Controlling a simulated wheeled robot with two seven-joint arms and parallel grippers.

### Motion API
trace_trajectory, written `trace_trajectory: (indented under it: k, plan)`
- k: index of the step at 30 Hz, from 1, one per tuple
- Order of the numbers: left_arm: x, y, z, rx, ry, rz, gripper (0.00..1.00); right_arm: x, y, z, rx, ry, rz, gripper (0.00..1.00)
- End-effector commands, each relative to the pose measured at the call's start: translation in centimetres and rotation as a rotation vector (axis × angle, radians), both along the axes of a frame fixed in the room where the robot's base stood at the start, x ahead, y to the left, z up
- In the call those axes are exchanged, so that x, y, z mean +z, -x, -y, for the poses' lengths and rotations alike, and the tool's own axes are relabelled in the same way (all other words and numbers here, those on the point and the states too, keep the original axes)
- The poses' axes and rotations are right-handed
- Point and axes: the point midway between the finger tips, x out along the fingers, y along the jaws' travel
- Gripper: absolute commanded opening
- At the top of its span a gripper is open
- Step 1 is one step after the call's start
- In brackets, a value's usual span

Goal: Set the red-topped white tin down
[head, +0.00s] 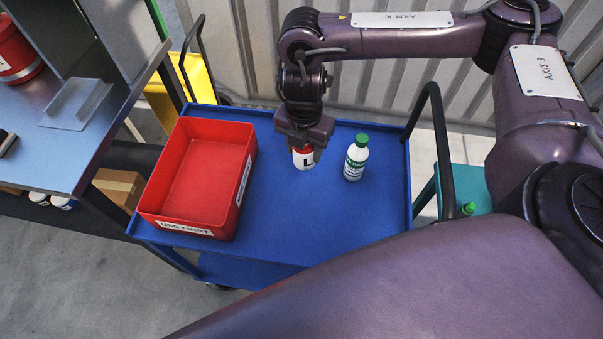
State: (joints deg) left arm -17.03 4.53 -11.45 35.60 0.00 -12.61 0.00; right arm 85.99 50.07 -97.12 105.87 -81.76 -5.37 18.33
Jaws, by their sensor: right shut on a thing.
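The red-topped white tin (304,159) is at the middle of the blue cart top (290,220). My right gripper (304,146) comes down on it from above and is shut on it. The gripper hides most of the tin's top, with a little red showing below the fingers. The tin looks upright and at or close to the cart surface; I cannot tell whether it touches. My left gripper is not in view.
A white bottle with a green cap (356,158) stands just right of the tin. An empty red bin (198,175) labelled "USE FIRST" fills the cart's left side. The cart's front middle is clear. A dark handle (441,150) rises at the right edge.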

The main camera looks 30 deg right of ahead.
Motion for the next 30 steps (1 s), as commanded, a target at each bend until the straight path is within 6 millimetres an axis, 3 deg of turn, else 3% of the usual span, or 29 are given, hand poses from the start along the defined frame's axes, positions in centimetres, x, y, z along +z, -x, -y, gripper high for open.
trace_trajectory:
  k: [12,19,23,30]
  plan:
    - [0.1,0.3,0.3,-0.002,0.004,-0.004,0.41,4.3,-2.9,0.9,0.81,-0.012,0.0,0.19]
    - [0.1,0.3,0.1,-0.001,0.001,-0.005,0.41,5.4,-3.5,1.2,1.028,-0.015,-0.001,0.19]
    - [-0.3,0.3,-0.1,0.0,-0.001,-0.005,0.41,4.1,-3.4,1.1,1.059,-0.019,-0.005,0.19]
    - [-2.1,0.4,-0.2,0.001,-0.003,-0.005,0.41,-2.0,-3.3,1.1,1.058,-0.023,-0.008,0.19]
